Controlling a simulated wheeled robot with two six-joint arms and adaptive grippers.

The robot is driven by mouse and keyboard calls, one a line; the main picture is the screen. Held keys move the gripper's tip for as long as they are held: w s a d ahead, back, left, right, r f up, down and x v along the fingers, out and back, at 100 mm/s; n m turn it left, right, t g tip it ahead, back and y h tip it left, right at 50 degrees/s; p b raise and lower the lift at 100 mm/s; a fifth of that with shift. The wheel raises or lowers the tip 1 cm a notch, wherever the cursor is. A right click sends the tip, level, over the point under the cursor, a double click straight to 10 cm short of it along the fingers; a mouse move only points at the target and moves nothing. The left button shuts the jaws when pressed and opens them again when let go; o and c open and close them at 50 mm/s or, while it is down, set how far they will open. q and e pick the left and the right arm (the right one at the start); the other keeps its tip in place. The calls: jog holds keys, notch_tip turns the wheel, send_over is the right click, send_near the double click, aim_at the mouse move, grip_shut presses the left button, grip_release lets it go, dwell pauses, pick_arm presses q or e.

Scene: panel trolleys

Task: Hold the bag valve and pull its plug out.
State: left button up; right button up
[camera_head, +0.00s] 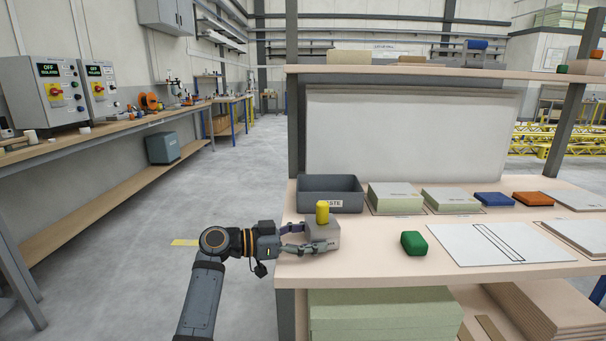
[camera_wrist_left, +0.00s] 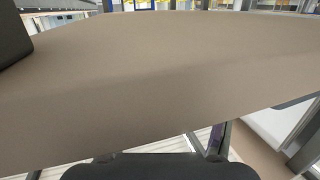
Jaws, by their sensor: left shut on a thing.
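The bag valve appears as a light grey block (camera_head: 326,233) at the left end of the bench, with a yellow plug (camera_head: 322,212) standing upright on top of it. The plug is seated on the block. My left gripper (camera_head: 309,240) reaches in from the left, low at the block, and is shut on it. One finger lies along the near side; the far finger is partly hidden. In the left wrist view I cannot make out the valve or plug. My right gripper is not in view.
A grey waste bin (camera_head: 345,193) stands close behind the valve. A green block (camera_head: 413,242) and a white panel (camera_head: 492,244) lie to the right. An upper shelf (camera_head: 420,70) spans above the bench. A broad brown surface (camera_wrist_left: 160,75) fills the left wrist view.

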pick_arm(q)
jog(key=o, duration=1.1)
jog(key=v, duration=1.2)
